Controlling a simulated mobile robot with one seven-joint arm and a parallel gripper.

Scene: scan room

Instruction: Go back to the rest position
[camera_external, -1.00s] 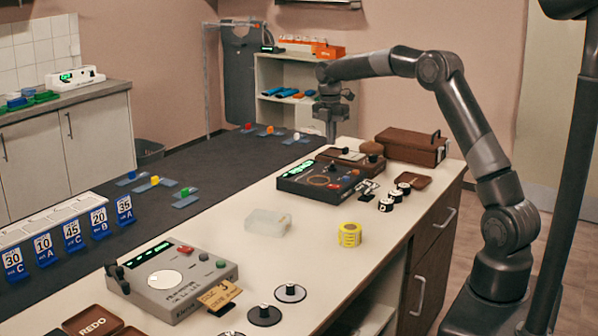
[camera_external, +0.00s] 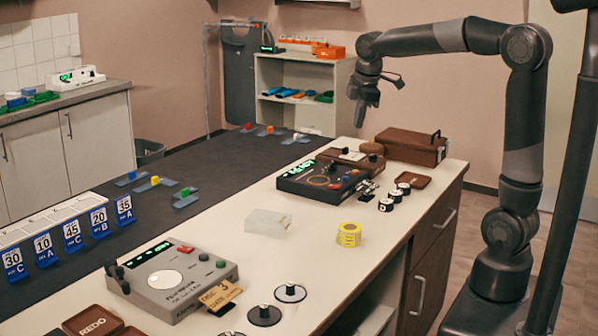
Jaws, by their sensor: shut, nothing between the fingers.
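My gripper (camera_external: 366,112) hangs fingers-down in the air above the far end of the white counter (camera_external: 330,215). It is shut and empty, and it touches nothing. My arm rises from its base at the right and bends over toward the counter's far end. Below the gripper stand the brown wooden box (camera_external: 412,148) and the black control panel (camera_external: 318,180).
On the counter are a clear plastic box (camera_external: 268,223), a yellow tape roll (camera_external: 349,235), a grey console (camera_external: 170,280), several black knobs (camera_external: 387,205) and a brown tray (camera_external: 413,180). A shelf unit (camera_external: 300,112) stands behind. The air around the arm is clear.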

